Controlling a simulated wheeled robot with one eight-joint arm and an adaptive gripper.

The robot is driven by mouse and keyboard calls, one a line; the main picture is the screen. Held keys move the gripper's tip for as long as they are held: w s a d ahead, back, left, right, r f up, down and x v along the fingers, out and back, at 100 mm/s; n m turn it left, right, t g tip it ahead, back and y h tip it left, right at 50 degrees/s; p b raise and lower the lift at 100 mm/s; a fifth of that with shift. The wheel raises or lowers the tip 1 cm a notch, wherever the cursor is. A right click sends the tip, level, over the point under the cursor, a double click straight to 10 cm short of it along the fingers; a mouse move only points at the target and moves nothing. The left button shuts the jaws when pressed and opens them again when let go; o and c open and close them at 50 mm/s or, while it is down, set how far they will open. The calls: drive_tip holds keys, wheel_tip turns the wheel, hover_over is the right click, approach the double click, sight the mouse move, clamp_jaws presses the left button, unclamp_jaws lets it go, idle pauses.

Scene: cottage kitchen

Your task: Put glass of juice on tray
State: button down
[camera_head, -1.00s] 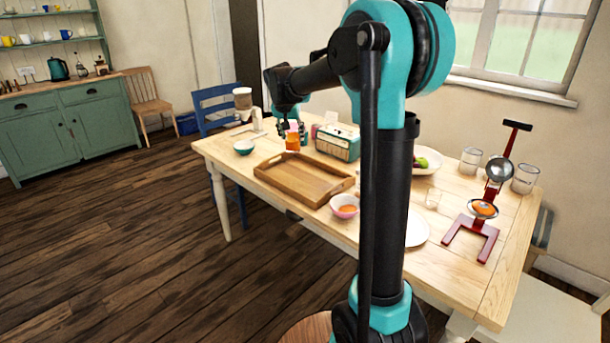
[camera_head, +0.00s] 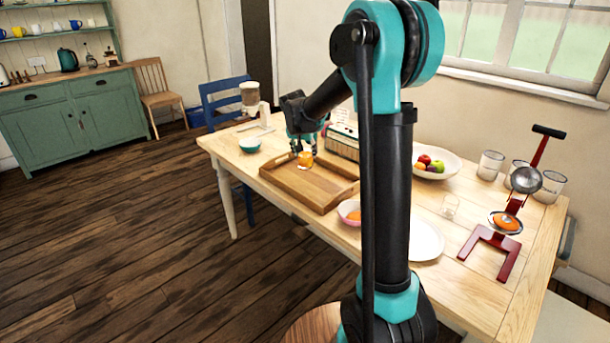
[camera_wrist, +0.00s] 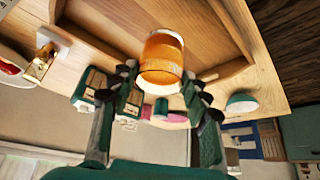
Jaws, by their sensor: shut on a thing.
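The glass of juice (camera_head: 305,160) is orange with a clear rim. My gripper (camera_head: 303,148) is shut on it, with its fingers on either side of the glass. The glass is over the far part of the wooden tray (camera_head: 318,190); I cannot tell whether its base touches the tray floor. In the wrist view the glass (camera_wrist: 161,62) sits between my gripper's fingertips (camera_wrist: 160,85), with the tray (camera_wrist: 205,30) beyond it. The tray is otherwise empty.
A teal bowl (camera_head: 250,145) stands left of the tray and a radio (camera_head: 343,143) behind it. A pink bowl (camera_head: 349,212) is close to the tray's right side. A fruit bowl (camera_head: 437,163), white plate (camera_head: 426,240) and red juicer (camera_head: 505,222) are farther right.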

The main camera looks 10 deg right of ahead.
sight(301, 158)
drive_tip(key=shift+f, duration=4.9)
drive_tip(key=shift+f, duration=0.15)
drive_tip(key=c, duration=0.7)
unclamp_jaws()
drive_tip(key=shift+c, duration=0.2)
drive_tip(key=v, duration=1.1)
drive_tip(key=shift+s+a+r, duration=0.1)
drive_tip(key=shift+s+r, duration=0.05)
drive_tip(key=shift+r, duration=0.25)
drive_tip(key=shift+s+r, duration=0.15)
drive_tip(key=shift+s, duration=0.05)
drive_tip(key=s+d+f+n, duration=0.1)
drive_tip(key=s+f, duration=0.3)
drive_tip(key=s, duration=0.6)
drive_tip(key=s+d+f+n+g+y, duration=0.1)
drive_tip(key=s+d+f, duration=0.3)
drive_tip(key=s, duration=0.7)
drive_tip(key=s+d+f+n+y, duration=0.1)
drive_tip(key=s+d+f+n, duration=0.1)
drive_tip(key=s, duration=0.9)
drive_tip(key=shift+d+f, duration=0.35)
drive_tip(key=shift+f, duration=0.55)
